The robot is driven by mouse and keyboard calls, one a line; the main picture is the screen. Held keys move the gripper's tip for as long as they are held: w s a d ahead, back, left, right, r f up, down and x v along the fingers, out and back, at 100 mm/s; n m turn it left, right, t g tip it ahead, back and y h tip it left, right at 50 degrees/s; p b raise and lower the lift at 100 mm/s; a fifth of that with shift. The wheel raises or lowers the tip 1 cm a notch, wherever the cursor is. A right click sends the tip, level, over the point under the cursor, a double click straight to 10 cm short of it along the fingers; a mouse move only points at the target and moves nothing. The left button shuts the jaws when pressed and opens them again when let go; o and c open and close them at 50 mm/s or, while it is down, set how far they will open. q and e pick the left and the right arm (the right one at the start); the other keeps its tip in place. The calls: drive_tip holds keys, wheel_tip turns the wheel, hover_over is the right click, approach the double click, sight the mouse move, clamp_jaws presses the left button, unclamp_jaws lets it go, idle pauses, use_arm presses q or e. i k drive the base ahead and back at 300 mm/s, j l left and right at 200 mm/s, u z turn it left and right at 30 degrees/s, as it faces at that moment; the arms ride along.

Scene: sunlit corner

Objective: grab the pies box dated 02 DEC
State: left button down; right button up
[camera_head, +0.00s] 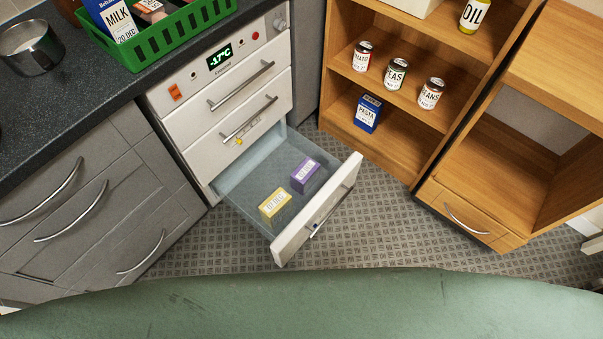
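A yellow box (274,206) and a purple box (305,175) lie in the pulled-out bottom freezer drawer (240,190). The yellow box is nearer the drawer front and to the left. The purple box is farther back and to the right. Each has a pale label. The yellow label appears to carry a DEC date, but I cannot read its day for sure. The purple label is too small to read, so I cannot tell which box is the pies box dated 02 DEC. Neither of my grippers is in view.
The white freezer (185,135) displays -17°C, with its upper drawers shut. A green basket (155,42) with a milk carton stands above it. A wooden shelf (340,90) with several cans and a blue box is at right. Patterned floor (370,215) is clear beside the drawer.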

sight(303, 178)
drive_tip(key=l+u, duration=0.85)
drive_tip(key=l, duration=0.2)
drive_tip(key=l+u, duration=0.45)
drive_tip(key=k+l, duration=0.05)
